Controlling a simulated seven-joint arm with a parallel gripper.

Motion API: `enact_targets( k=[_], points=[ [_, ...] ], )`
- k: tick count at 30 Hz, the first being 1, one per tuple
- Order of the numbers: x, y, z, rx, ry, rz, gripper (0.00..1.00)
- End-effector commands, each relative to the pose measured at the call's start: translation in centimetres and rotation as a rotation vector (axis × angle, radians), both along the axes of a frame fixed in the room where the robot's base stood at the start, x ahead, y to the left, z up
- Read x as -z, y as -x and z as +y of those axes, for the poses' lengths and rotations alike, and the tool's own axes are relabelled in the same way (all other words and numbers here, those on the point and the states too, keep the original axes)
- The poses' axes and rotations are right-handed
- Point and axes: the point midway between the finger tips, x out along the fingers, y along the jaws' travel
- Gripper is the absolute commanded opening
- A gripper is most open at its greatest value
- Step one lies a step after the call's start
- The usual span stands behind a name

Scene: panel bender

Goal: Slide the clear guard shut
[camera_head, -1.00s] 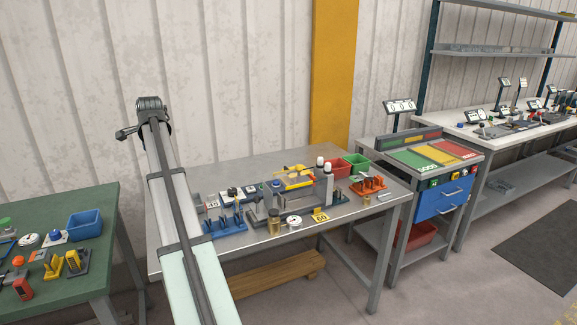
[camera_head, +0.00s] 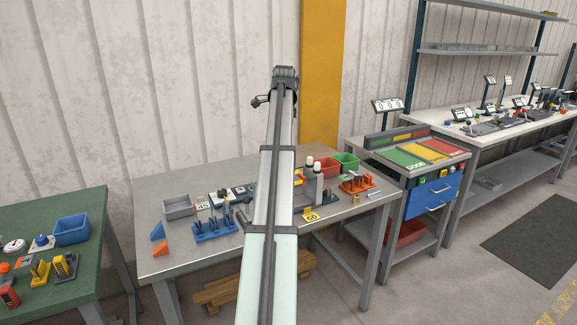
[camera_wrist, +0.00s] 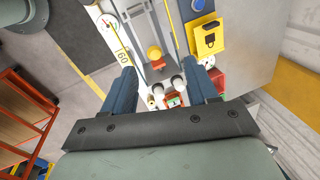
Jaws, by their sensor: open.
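The panel bender (camera_head: 308,190) stands on the grey metal bench, mostly hidden behind my arm in the head view. Two white-capped posts (camera_head: 312,166) show at its right. In the wrist view its grey frame (camera_wrist: 142,30) lies ahead of my gripper (camera_wrist: 159,68), with a yellow-orange knob (camera_wrist: 155,53) between the fingertips. The two blue-grey fingers are spread apart with nothing held. I cannot make out the clear guard for certain in either view. Whether the fingers touch any part of the machine cannot be told.
On the bench (camera_head: 160,205) are a grey tray (camera_head: 178,208), a blue tool rack (camera_head: 214,228), red (camera_head: 325,168) and green bins (camera_head: 346,162) and an orange rack (camera_head: 357,184).

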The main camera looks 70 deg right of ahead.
Motion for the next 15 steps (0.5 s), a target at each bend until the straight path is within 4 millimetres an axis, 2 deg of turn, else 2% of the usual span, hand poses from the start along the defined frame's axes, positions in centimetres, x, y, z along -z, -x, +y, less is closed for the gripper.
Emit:
enact_targets(
  k=[1,3,6,11,15],
  points=[
    [-0.2,1.3,-0.4,0.016,-0.008,0.003,0.58],
    [-0.3,2.5,-0.6,0.029,-0.018,0.005,0.58],
    [-0.2,3.2,-0.7,0.038,-0.025,0.008,0.58],
    [0.8,3.3,-0.8,0.04,-0.028,0.009,0.58],
    [2.9,3.1,-1.1,0.04,-0.028,0.009,0.58]
  ],
)
